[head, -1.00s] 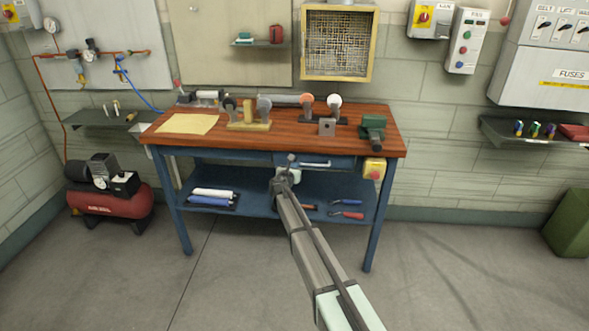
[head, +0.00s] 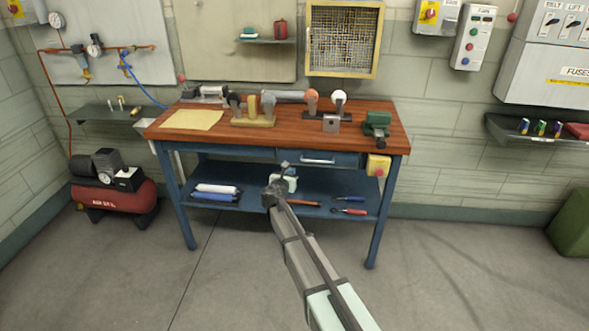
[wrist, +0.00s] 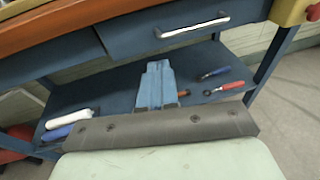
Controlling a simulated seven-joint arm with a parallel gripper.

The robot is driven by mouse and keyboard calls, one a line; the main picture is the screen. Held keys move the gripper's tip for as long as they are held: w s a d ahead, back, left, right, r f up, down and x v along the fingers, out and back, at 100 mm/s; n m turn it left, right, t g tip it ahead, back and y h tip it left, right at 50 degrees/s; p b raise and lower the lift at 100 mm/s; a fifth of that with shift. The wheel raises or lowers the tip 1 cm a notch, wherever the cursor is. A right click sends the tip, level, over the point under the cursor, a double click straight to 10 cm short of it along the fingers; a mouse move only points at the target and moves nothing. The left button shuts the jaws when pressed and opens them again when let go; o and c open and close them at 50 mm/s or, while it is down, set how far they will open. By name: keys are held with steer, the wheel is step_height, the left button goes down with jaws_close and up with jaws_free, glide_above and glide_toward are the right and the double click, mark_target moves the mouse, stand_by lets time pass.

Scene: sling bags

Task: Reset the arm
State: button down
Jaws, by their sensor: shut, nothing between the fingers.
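My arm reaches up from the bottom of the head view, and my gripper (head: 285,167) is in front of the workbench, below the tabletop edge and near the drawer (head: 332,160). In the wrist view my gripper (wrist: 158,68) shows as blue-grey fingers together, with nothing between them. The drawer (wrist: 180,30) with its pale handle is ahead of it and looks shut. The fingers appear apart from the bench. The wrist housing hides part of the lower shelf.
The wooden tabletop (head: 270,130) holds a yellow sheet (head: 192,120), a green vise (head: 376,125) and grinding wheels. A red compressor (head: 122,195) stands left. The floor in front is clear.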

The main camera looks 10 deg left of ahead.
steer(key=s+d+f+m+g, duration=0.4)
steer(key=s+f+m, duration=0.3)
steer(key=s+m, duration=0.25)
steer(key=s+d+f+m+g, duration=0.45)
steer(key=s+f+m, duration=0.35)
steer(key=s, duration=0.3)
steer(key=s+d+f+m+g, duration=0.3)
steer(key=s+f+m+g, duration=0.3)
steer(key=s+m, duration=0.4)
steer(key=s+d+f+m+g+y, duration=0.1)
steer(key=s+d+f, duration=0.5)
steer(key=s, duration=0.7)
steer(key=s+d+f+m+g+y, duration=0.1)
steer(key=s+d+f+m+g, duration=0.2)
steer(key=s+d, duration=0.4)
steer(key=s+d+f+m+g+y, duration=0.1)
steer(key=s+d+f+g, duration=0.3)
steer(key=s, duration=1.5)
step_height(320, 180, down, 5)
steer(key=shift+s+d+r+m, duration=0.2)
steer(key=shift+d+m, duration=0.45)
steer(key=shift+d, duration=0.5)
